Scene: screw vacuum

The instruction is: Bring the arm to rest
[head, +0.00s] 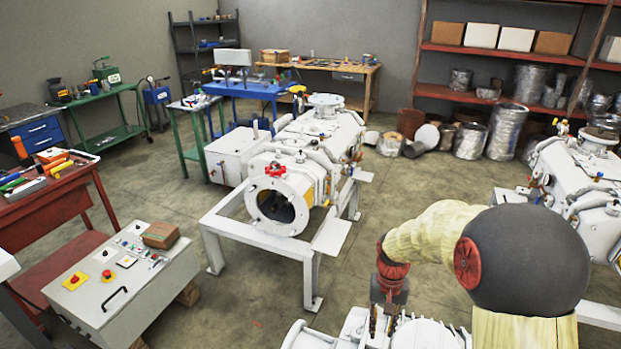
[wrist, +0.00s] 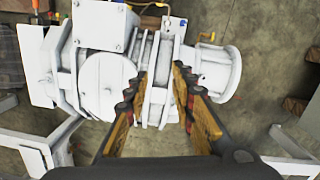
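My arm reaches down from the right in the head view, and my gripper (head: 381,322) points down over a white vacuum machine (head: 425,335) at the bottom edge. In the wrist view, the two orange-and-black fingers of my gripper (wrist: 161,78) are apart, with nothing held between them. White flanges of the machine (wrist: 105,85) show below and between the fingertips. I cannot tell how much height separates the fingertips from the machine. The gripper hides part of it.
A white vacuum pump on a frame (head: 300,180) stands in the middle. Another white pump (head: 580,175) is at the right. A control box (head: 125,285) and a red workbench (head: 50,205) are at the left. Bare floor (head: 255,290) lies between box and pump.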

